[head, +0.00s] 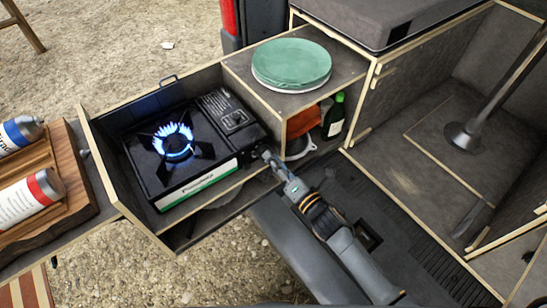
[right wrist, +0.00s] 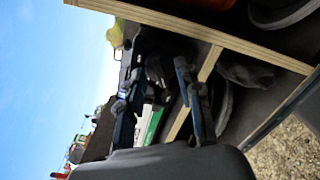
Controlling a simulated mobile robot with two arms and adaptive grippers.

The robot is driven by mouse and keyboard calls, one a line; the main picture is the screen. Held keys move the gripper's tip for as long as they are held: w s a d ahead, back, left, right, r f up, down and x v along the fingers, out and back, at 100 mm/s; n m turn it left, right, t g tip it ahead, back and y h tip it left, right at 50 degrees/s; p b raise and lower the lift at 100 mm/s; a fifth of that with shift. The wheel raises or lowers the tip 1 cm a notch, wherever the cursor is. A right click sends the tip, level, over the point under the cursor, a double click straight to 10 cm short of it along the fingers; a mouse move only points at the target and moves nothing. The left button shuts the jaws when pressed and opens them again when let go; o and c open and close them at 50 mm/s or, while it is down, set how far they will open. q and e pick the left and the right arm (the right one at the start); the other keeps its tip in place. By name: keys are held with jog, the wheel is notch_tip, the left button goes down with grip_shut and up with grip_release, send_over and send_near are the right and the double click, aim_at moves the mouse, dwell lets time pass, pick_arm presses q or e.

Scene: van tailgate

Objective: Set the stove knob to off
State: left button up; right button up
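The black camping stove (head: 190,150) sits in a wooden pull-out box, its burner lit with a blue flame (head: 173,142). My right gripper (head: 268,156) reaches up to the stove's right end, near its front corner. In the right wrist view its two fingers (right wrist: 154,88) stand apart, with part of the stove (right wrist: 152,125), including its green and white front strip, showing beyond and between them. I cannot clearly make out the knob; the gripper covers that corner in the head view, and the wrist view is dark there. My left gripper is not in view.
The wooden box edge (head: 215,195) runs close in front of the stove. A shelf with green plates (head: 291,65) stands to its right, with a green bottle (head: 334,116) and a pan underneath. Two canisters (head: 28,198) lie on a wooden board at the left.

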jog(key=shift+w+a, duration=0.25)
jog(key=shift+w, duration=0.1)
grip_shut()
jog(key=shift+m, duration=0.3)
jog(key=shift+s+a+f+m+p, duration=0.15)
jog(key=shift+m+p, duration=0.15)
jog(key=shift+m, duration=3.65)
jog(key=shift+w+d+f+m+p, duration=0.1)
jog(key=shift+m+p, duration=0.15)
jog(key=shift+m, duration=3.65)
jog(key=shift+s+a+f+m+p, duration=0.15)
jog(key=shift+m+p, duration=0.15)
jog(key=shift+m, duration=3.65)
